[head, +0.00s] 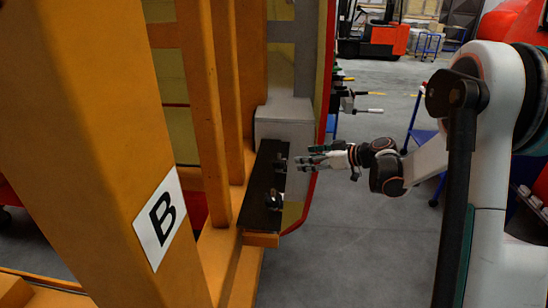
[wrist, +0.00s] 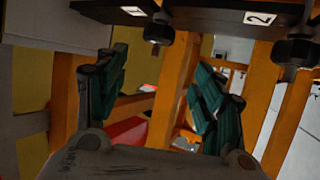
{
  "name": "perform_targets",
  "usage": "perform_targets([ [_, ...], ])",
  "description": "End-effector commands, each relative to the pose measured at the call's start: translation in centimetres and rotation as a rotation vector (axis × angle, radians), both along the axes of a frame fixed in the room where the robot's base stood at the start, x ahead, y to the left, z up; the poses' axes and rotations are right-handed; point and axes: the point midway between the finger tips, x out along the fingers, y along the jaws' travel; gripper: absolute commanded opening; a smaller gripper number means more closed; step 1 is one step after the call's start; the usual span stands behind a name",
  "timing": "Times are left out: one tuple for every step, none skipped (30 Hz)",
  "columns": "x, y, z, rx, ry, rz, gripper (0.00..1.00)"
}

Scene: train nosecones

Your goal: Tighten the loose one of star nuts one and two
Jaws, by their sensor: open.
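Star nut one (wrist: 158,32) is a dark knob beside the label 1, at the top of the wrist view, left of centre. Star nut two (wrist: 297,58) is a similar dark knob beside the label 2, at the right edge. Both are on a dark plate (wrist: 205,17), which the head view also shows (head: 262,190) with two dark knobs on it. Which one is loose I cannot tell. My gripper (head: 304,159) is open and empty, with its fingers pointing at the plate near the upper knob. Its green-padded fingers (wrist: 160,88) show spread in the wrist view, with nut one above the gap.
An orange frame post with a B sign (head: 157,218) fills the left of the head view. A grey box (head: 284,120) stands behind the plate. Several tool handles (head: 345,94) stick out beyond my gripper. The grey floor (head: 345,250) below is clear.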

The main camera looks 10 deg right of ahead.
Motion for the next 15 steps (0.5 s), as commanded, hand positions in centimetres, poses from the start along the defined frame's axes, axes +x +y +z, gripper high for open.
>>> perform_targets([
  [0.2,-0.3,-0.2,0.000,-0.011,0.002,0.62],
  [0.3,-0.4,-0.3,0.000,-0.017,0.004,0.62],
  [0.4,-0.4,-0.4,-0.001,-0.021,0.006,0.62],
  [0.6,-0.3,-0.5,-0.001,-0.024,0.007,0.62],
  [0.7,-0.2,-0.6,-0.001,-0.024,0.008,0.62],
  [1.0,0.1,-0.8,-0.001,-0.024,0.008,0.62],
  [1.2,0.3,-1.0,-0.002,-0.025,0.009,0.62],
  [1.5,0.6,-1.1,-0.002,-0.025,0.009,0.62],
  [1.9,1.0,-1.4,-0.002,-0.023,0.008,0.62],
  [2.3,1.3,-1.6,-0.002,-0.023,0.009,0.62],
  [2.7,1.7,-1.9,-0.001,-0.023,0.010,0.62],
  [3.2,2.2,-2.2,-0.002,-0.023,0.009,0.62],
  [3.7,2.5,-2.4,-0.003,-0.023,0.008,0.62],
  [4.0,3.0,-2.7,-0.002,-0.022,0.009,0.62],
  [4.6,3.5,-3.0,-0.003,-0.023,0.010,0.62],
])
